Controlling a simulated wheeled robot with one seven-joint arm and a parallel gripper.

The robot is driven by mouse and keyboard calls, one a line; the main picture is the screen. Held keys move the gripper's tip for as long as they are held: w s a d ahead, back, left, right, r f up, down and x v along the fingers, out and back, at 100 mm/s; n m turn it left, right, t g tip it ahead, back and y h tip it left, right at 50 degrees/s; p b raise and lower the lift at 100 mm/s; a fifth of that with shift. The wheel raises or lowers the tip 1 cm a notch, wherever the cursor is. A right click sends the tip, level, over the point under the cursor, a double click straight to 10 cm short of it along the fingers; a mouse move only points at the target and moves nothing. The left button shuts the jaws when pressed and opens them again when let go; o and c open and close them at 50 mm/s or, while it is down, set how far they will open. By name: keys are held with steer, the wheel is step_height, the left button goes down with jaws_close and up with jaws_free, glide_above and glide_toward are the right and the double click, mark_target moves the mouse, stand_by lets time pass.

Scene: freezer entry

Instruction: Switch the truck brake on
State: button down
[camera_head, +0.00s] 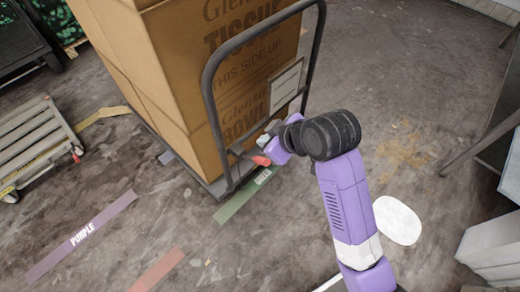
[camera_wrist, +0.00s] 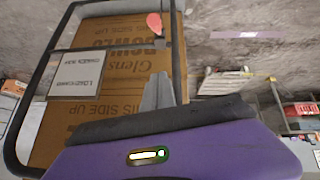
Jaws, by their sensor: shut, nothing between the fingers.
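The truck is a flat platform trolley with a dark tubular handle (camera_head: 209,98) and a large cardboard box (camera_head: 165,75) on its deck. A small red pedal (camera_head: 261,160), apparently the brake, is low at the handle end of the truck. It also shows in the wrist view (camera_wrist: 154,23), beyond my fingertips. My gripper (camera_wrist: 158,77) is shut and empty, its grey fingers pointing toward the pedal. In the head view my wrist partly hides the gripper near the handle. I cannot tell whether the fingers touch the pedal.
A green floor strip (camera_head: 245,196) lies beside the truck, with a purple strip (camera_head: 82,238) and a red strip (camera_head: 158,270) on the left. Another cart (camera_head: 35,140) stands at left. A metal table (camera_head: 490,130) is at right. The floor between is mostly clear.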

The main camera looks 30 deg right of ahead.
steer(key=shift+s+a+f+g, duration=0.1)
steer(key=shift+s+f+g, duration=0.1)
steer(key=shift+s+g, duration=0.15)
steer(key=shift+f, duration=0.1)
steer(key=b, duration=0.1)
glide_above(260, 160)
steer(key=w+a, duration=0.1)
steer(key=w, duration=0.1)
steer(key=f, duration=0.7)
steer(key=shift+a+f, duration=0.2)
steer(key=shift+f, duration=0.1)
steer(key=shift+s+d+f, duration=0.2)
steer(key=shift+s+f, duration=0.05)
steer(key=shift+f, duration=0.25)
steer(key=shift+s+d+f, duration=0.15)
steer(key=shift+s+f, duration=0.1)
steer(key=shift+f, duration=0.25)
steer(key=shift+s+d+f, duration=0.35)
steer(key=shift+s+f, duration=0.15)
steer(key=shift+f, duration=0.15)
steer(key=shift+b, duration=0.3)
